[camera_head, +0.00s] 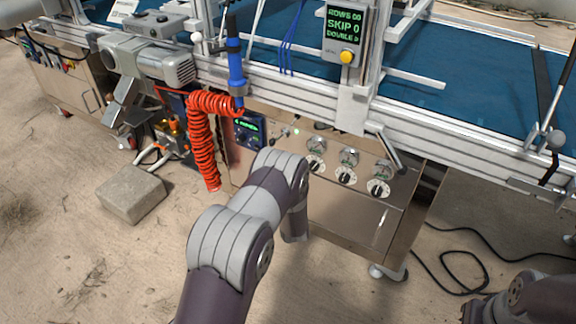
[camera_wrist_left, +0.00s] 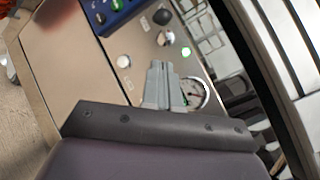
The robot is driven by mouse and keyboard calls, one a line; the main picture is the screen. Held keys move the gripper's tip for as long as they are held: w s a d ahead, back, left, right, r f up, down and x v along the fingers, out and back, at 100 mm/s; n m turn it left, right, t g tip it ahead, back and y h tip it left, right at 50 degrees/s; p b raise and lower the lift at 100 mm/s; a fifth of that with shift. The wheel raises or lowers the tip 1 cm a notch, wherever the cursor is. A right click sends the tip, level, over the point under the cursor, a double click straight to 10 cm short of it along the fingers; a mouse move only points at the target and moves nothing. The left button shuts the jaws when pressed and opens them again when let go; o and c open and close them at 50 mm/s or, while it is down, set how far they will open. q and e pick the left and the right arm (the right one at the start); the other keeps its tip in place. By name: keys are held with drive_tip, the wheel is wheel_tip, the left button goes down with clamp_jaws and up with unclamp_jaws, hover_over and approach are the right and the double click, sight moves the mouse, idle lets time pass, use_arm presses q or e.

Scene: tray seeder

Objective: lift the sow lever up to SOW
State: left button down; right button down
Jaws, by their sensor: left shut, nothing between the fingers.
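In the left wrist view my left gripper (camera_wrist_left: 165,68) is shut and empty, its grey fingers pointing at the steel control panel. A black ball-shaped knob (camera_wrist_left: 161,17) stands beyond the fingertips, with a silver piece (camera_wrist_left: 166,37) beside it; this may be the sow lever, but its labels are too small to read. A gap shows between fingertips and black knob. In the head view my left arm (camera_head: 255,205) reaches the panel (camera_head: 350,210), and its fingers are hidden.
A row of gauges and black dials (camera_head: 346,177) lies right of my left arm. A coiled red hose (camera_head: 203,140) hangs to its left. A display box (camera_head: 344,38) stands above. A concrete block (camera_head: 131,194) sits on the floor, and cables (camera_head: 465,262) lie at right.

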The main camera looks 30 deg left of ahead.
use_arm(q)
drive_tip(key=p+v, duration=0.2)
drive_tip(key=v, duration=0.7)
drive_tip(key=shift+f, duration=0.2)
drive_tip(key=shift+s, duration=0.1)
